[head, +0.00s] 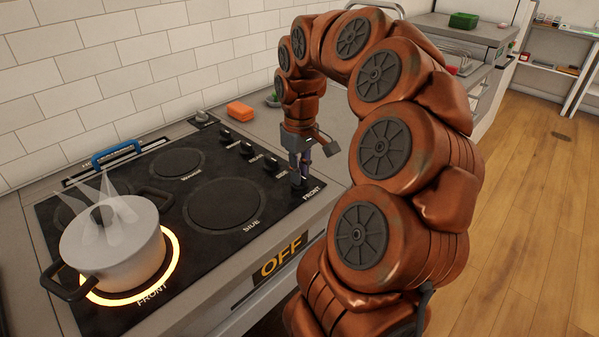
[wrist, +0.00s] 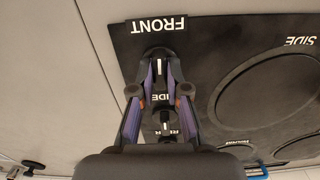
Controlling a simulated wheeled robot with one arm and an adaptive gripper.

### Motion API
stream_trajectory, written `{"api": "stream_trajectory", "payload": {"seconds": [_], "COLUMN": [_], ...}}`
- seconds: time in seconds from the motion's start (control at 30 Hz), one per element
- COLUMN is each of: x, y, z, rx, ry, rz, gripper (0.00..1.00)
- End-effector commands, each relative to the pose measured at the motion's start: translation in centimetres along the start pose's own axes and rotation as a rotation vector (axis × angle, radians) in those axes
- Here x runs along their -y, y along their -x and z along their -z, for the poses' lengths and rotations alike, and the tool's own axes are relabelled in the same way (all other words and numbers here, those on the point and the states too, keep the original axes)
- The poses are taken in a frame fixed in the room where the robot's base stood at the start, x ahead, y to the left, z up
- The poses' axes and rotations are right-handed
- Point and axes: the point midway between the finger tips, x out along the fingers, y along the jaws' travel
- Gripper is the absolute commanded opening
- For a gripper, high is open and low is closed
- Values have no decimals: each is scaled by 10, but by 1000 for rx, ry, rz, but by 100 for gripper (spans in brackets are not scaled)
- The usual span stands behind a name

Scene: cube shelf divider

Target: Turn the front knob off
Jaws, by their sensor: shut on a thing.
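The front knob (head: 304,187) is the black knob by the FRONT label at the near right corner of the stove. In the wrist view the knob (wrist: 158,57) shows a white mark pointing along the picture's vertical. My gripper (head: 299,172) reaches down from above, with its fingers shut on the knob's two sides. In the wrist view my gripper (wrist: 159,70) has one fingertip on each side of the knob. The front burner ring (head: 172,268) glows orange under a white lidded pot (head: 112,252).
More black knobs (head: 248,150) stand in a row behind the front one. An orange block (head: 240,111) lies on the counter behind. Open wooden floor (head: 530,220) is at right.

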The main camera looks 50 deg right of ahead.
Motion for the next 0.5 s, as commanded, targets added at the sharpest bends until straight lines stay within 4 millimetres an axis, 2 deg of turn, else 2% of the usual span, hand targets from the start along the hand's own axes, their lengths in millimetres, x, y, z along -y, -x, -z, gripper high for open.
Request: {"api": "stream_trajectory", "payload": {"seconds": [0.5], "x": [0], "y": [1], "z": [1], "rx": [-5], "ry": [58], "rz": [-2], "gripper": [0]}}
